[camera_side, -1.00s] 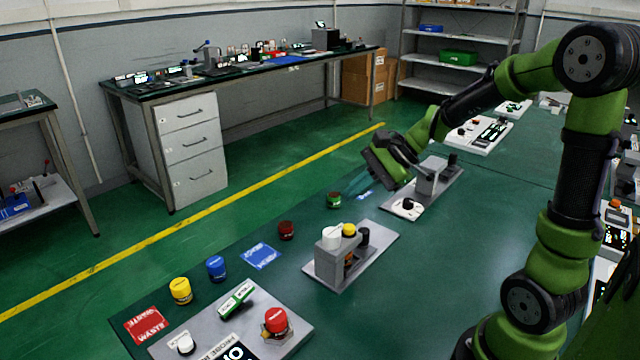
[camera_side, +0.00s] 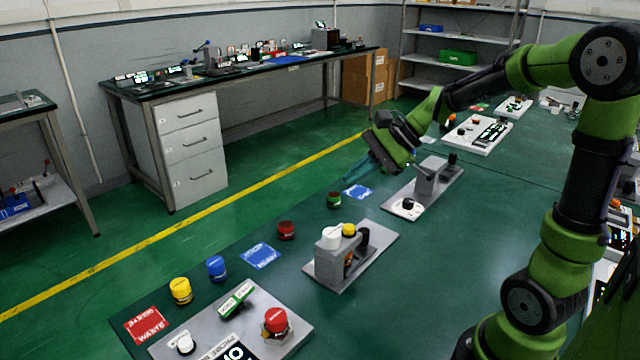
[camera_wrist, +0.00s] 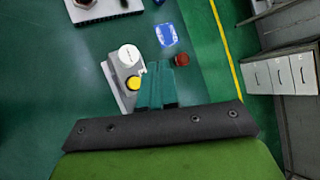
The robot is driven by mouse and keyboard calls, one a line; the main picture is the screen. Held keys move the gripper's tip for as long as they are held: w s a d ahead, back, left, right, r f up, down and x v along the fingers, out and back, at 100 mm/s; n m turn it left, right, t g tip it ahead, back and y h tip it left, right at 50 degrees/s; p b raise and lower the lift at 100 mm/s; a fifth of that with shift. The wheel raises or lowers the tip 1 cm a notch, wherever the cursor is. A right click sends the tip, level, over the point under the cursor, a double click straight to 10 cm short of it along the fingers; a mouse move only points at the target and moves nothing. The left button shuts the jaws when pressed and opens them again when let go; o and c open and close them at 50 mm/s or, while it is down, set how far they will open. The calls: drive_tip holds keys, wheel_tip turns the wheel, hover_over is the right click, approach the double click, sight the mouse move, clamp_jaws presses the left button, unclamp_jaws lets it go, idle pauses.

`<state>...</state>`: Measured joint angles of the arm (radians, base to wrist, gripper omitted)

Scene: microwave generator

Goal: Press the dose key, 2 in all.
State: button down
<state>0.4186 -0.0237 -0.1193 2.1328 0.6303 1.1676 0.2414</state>
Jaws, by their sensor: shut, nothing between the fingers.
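My gripper (camera_side: 362,172) is shut and empty, held in the air above the far part of the green table. Its teal fingers also show in the wrist view (camera_wrist: 155,72), where they overlap part of the grey stand. A grey panel (camera_side: 225,310) at the table's near end carries a white button (camera_side: 185,343), a green-and-white rocker (camera_side: 236,299), a red knob (camera_side: 277,321) and a partly cut-off display. The gripper is well away from this panel. I cannot tell which key is the dose key; its label is not readable.
A grey stand (camera_side: 325,268) with a white cap (camera_side: 332,238) and yellow top (camera_side: 349,230) stands mid-table. Another grey fixture (camera_side: 428,180) is behind it.

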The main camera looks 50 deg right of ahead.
drive_tip(key=shift+f, duration=4.3)
drive_tip(key=shift+f, duration=0.1)
drive_tip(key=shift+f, duration=0.3)
drive_tip(key=shift+f, duration=0.55)
drive_tip(key=shift+r, duration=1)
drive_tip(key=shift+r, duration=2.5)
